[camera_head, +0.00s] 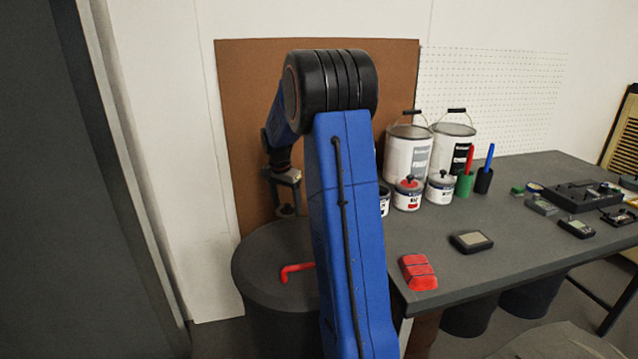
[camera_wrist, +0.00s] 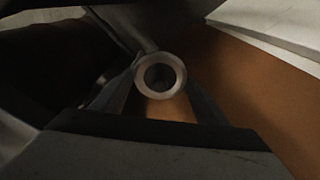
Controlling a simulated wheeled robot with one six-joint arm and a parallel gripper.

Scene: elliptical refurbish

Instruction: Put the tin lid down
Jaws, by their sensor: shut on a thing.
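My gripper (camera_head: 286,198) is at the left, over the far part of the dark round drum top (camera_head: 262,248). It is shut on a small dark thing, which I take to be the tin lid (camera_head: 287,211). In the wrist view a pale metal ring with a dark centre (camera_wrist: 174,86) sits between the fingers of my gripper (camera_wrist: 160,94). The rest of the lid is hard to make out. I cannot tell whether it touches the drum top. Small tins with a red-knobbed lid (camera_head: 408,186) and a dark-knobbed lid (camera_head: 441,179) stand on the bench (camera_head: 490,215).
A red bent tool (camera_head: 296,269) lies on the drum top. A red block (camera_head: 418,272) and a dark flat device (camera_head: 471,241) lie near the bench's front edge. Two large paint cans (camera_head: 407,150) stand behind the small tins. A brown board (camera_head: 250,120) rises behind my arm.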

